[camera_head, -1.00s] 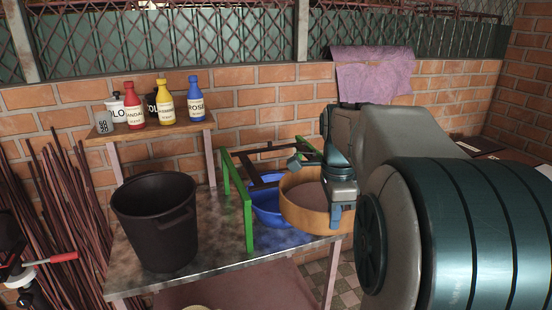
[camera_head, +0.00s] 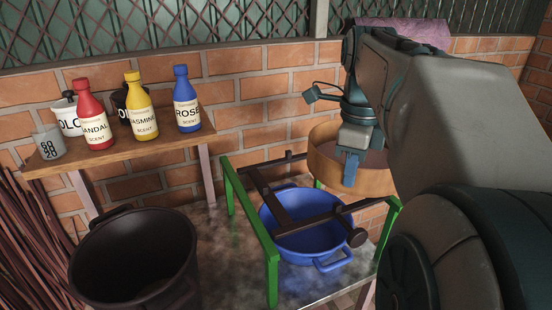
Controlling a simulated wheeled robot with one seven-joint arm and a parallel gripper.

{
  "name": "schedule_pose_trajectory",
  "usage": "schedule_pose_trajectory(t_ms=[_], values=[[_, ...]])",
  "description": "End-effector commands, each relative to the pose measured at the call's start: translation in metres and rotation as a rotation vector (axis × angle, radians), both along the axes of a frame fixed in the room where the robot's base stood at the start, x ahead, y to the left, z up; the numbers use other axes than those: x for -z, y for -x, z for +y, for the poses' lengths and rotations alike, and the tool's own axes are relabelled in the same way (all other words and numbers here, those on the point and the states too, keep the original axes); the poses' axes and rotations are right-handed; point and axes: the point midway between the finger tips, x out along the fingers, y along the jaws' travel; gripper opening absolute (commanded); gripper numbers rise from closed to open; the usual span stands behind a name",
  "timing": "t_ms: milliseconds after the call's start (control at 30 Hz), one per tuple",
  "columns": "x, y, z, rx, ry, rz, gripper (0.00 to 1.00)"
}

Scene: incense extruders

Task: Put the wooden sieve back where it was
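The wooden sieve (camera_head: 325,164) is a round, light-brown hoop at the right of the view, behind and above the right part of the green frame. My gripper (camera_head: 351,168) points down at the sieve's near rim and is shut on it; the sieve's right part is hidden by my arm. The green frame (camera_head: 271,252) stands on the metal table, with dark wooden bars (camera_head: 275,205) lying across it. A blue basin (camera_head: 315,241) with handles sits under the bars.
A black bucket (camera_head: 135,262) stands at the left of the table (camera_head: 225,285). A wooden shelf (camera_head: 115,157) behind it holds red, yellow and blue scent bottles, a grey cup and pots. A brick wall (camera_head: 250,90) closes the back.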

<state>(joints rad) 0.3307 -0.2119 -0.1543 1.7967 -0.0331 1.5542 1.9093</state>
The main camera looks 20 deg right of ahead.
Motion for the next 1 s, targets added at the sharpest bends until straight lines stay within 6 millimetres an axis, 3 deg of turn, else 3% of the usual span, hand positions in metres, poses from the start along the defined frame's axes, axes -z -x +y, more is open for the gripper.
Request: schedule_pose_trajectory(t_ms=[467, 567, 1000], values=[[-0.001, 0.001, 0.0, 0.019, 0.0, 0.0, 0.0], [0.007, -0.01, 0.006, 0.017, -0.001, 0.001, 0.0], [0.061, -0.09, 0.049, 0.017, -0.001, 0.002, 0.0]])
